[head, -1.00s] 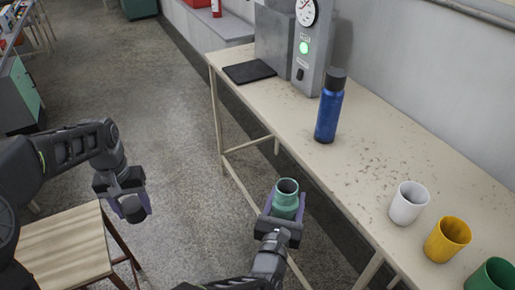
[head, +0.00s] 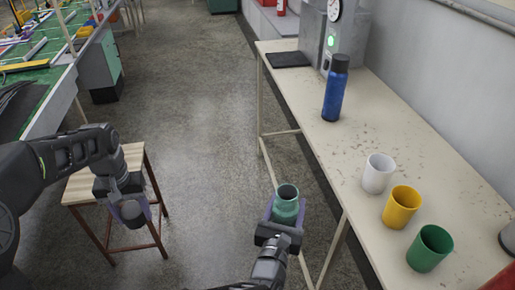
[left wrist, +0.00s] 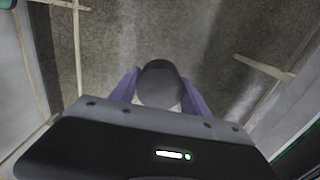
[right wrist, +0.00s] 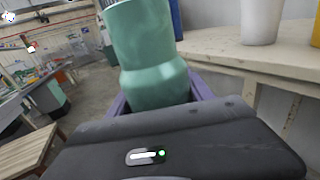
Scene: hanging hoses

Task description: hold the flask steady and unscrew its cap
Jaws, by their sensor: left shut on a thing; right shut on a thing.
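The green flask (head: 285,210) is upright in my right gripper (head: 285,216), with its mouth open and uncapped. In the right wrist view the flask (right wrist: 153,60) stands between the purple fingers, its top cut off by the frame. My left gripper (head: 131,216) is shut on a dark grey round cap (left wrist: 159,84), seen between its purple fingers in the left wrist view. The cap is well to the left of the flask and apart from it. Both grippers are over the floor, left of the bench.
The bench (head: 345,150) on the right bears a blue bottle (head: 335,95), a white cup (head: 378,175), a yellow cup (head: 401,208) and a green cup (head: 429,249). A wooden stool (head: 78,185) stands behind my left gripper. The floor between is clear.

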